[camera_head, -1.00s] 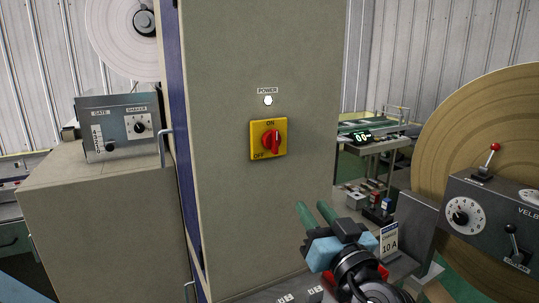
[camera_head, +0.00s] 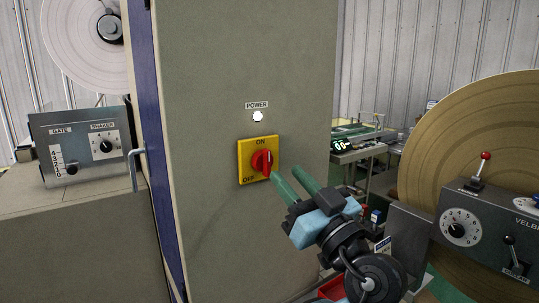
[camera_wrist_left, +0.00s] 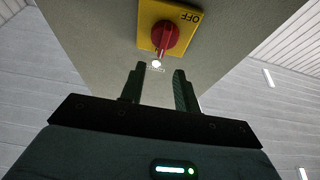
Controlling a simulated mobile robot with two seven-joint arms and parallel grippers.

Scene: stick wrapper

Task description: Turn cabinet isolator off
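The isolator is a yellow plate (camera_head: 244,168) marked ON at the top and OFF at the lower left, with a red rotary knob (camera_head: 263,161). The knob's handle stands about upright. The isolator is on the beige cabinet front (camera_head: 205,120). My left gripper (camera_head: 287,173) is open and empty, its two green fingers just right of and below the knob. In the left wrist view the knob (camera_wrist_left: 166,38) lies ahead of the gripper (camera_wrist_left: 160,69), beyond the spread fingertips, with no visible contact. My right gripper is not in view.
A white POWER lamp (camera_head: 258,116) is above the isolator. A grey GATE/SHAKER box (camera_head: 80,145) and a cabinet handle (camera_head: 136,170) are at left.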

